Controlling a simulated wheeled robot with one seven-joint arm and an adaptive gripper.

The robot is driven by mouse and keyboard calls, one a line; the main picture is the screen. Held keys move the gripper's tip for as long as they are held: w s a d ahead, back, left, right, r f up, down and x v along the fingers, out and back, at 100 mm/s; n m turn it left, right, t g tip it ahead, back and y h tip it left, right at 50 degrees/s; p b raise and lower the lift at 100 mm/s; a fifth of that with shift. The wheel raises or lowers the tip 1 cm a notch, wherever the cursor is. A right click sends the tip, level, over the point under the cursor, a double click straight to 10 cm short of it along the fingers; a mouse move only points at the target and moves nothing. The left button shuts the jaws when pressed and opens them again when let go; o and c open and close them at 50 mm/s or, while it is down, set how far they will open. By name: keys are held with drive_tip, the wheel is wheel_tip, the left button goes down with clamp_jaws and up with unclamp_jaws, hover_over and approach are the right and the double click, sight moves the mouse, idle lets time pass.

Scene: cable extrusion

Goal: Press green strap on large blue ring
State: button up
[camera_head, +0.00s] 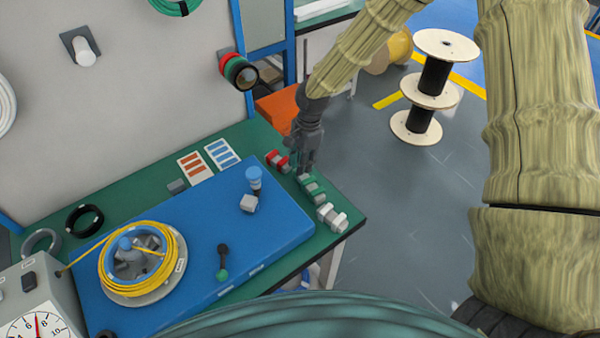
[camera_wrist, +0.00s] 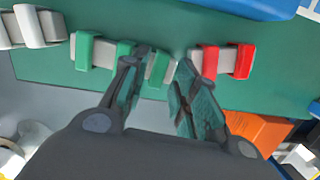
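Green straps (camera_head: 313,190) lie in a row on the green table's right edge, with grey parts between the green blocks. They also show in the wrist view (camera_wrist: 88,52), left of and partly behind my left finger. My gripper (camera_head: 305,168) is over the straps' far end. In the wrist view my gripper (camera_wrist: 163,72) is open, with a green block seen between its fingers; I cannot tell whether they touch it.
Red straps (camera_head: 274,158) lie just beyond the green ones and white straps (camera_head: 331,217) nearer. A blue-topped post (camera_head: 254,176) and a green-tipped lever (camera_head: 223,262) stand on the board. Wooden spools (camera_head: 445,45) stand on the floor.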

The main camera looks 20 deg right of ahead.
drive_tip(key=shift+f+b, duration=0.35)
drive_tip(key=shift+f, duration=0.5)
drive_tip(key=shift+r+p, duration=0.2)
drive_tip(key=shift+p, duration=0.1)
idle(0.5)
drive_tip(key=c, duration=0.6)
wheel_tip(320, 180, up, 8)
drive_tip(key=p, duration=0.5)
drive_tip(key=shift+p, duration=0.4)
drive_tip(key=shift+a, duration=0.1)
